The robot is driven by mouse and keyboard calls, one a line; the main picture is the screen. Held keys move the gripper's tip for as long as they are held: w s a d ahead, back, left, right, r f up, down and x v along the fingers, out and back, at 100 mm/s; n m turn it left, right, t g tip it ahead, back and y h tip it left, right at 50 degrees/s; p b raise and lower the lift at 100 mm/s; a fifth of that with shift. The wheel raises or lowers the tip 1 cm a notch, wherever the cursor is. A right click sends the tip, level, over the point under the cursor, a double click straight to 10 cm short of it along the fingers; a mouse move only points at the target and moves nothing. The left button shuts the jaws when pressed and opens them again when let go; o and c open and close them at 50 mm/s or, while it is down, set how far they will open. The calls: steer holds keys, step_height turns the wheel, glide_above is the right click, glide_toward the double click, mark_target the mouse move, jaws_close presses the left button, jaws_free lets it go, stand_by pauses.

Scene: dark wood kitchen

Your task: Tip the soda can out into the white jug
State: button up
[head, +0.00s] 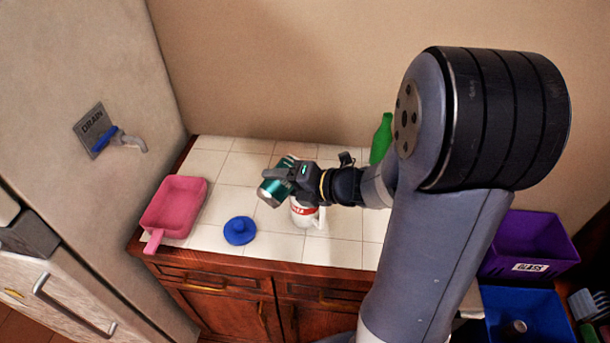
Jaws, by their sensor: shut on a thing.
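A green metallic soda can (279,181) is held in my gripper (291,177), which is shut on it. The can is tilted, with its silver end pointing down and to the left. The white jug (306,216) with red marking stands upright on the tiled counter, below and slightly right of the can. Its handle is on the right side. My gripper and the can hide the jug's mouth. I cannot tell whether anything flows from the can.
A pink dustpan-like tray (175,206) and a blue lidded object (240,231) lie on the tiled counter (277,247) to the left. A green bottle (381,138) stands behind my arm. A purple bin (528,240) and a blue bin (530,312) are at right.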

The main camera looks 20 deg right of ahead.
steer(key=shift+f+m+y, duration=0.3)
steer(key=shift+f+m, duration=0.05)
steer(key=shift+m, duration=0.05)
steer(key=shift+w+d+r+m+p, duration=0.1)
steer(key=shift+d+r+m+p, duration=0.15)
steer(key=shift+r+p, duration=0.5)
steer(key=shift+w+d+m+g+y+p, duration=0.25)
steer(key=shift+m+y+p, duration=0.25)
steer(key=shift+p, duration=0.45)
steer(key=shift+s, duration=0.1)
steer(key=shift+r+m+y+p, duration=0.3)
steer(key=shift+m+y+p, duration=0.15)
steer(key=shift+p, duration=0.65)
steer(key=shift+f, duration=0.25)
steer(key=shift+d+f+m+y, duration=0.1)
steer(key=shift+f+m+y, duration=0.15)
steer(key=shift+m, duration=0.35)
steer(key=shift+w+d+r+m+y, duration=0.2)
steer(key=shift+r+m+y, duration=0.2)
steer(key=shift+m, duration=0.2)
steer(key=shift+w+d+r+m+y, duration=0.15)
steer(key=shift+r+m+y, duration=0.25)
steer(key=shift+m, duration=0.2)
steer(key=shift+d+r+m, duration=0.1)
steer(key=shift+m, duration=0.3)
